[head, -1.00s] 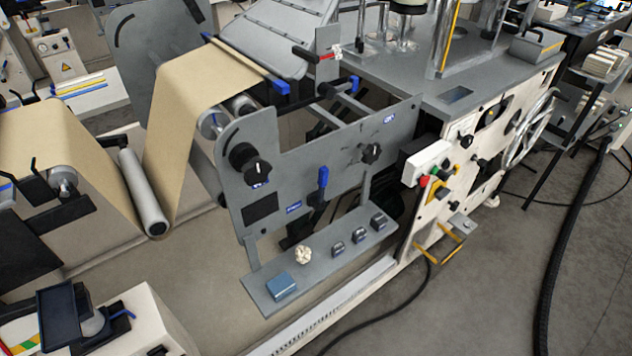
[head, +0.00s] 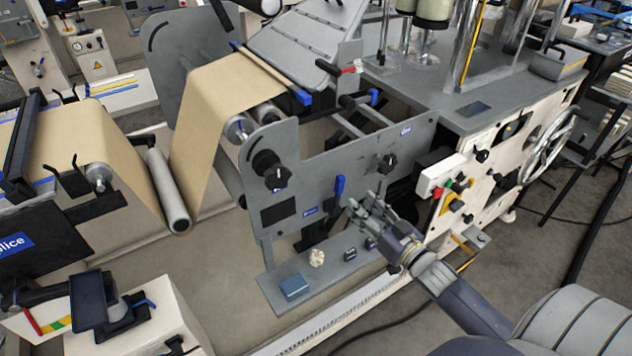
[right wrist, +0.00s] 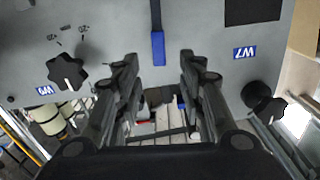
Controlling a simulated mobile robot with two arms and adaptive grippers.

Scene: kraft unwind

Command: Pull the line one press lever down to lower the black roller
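A lever with a blue handle (head: 339,187) stands upright on the grey side plate of the unwind machine. In the right wrist view the blue handle (right wrist: 158,48) shows ahead, between the fingertips in the picture. My right gripper (head: 362,205) is open and empty, just right of and below the handle, apparently not touching it. Its two fingers (right wrist: 158,62) are spread wide in the wrist view. I cannot single out the black roller with certainty. My left gripper is not in view.
Black knobs (head: 270,169) (head: 387,163) flank the lever on the plate (head: 300,160). Brown paper web (head: 215,90) runs at left. A white control panel (head: 485,180) stands right.

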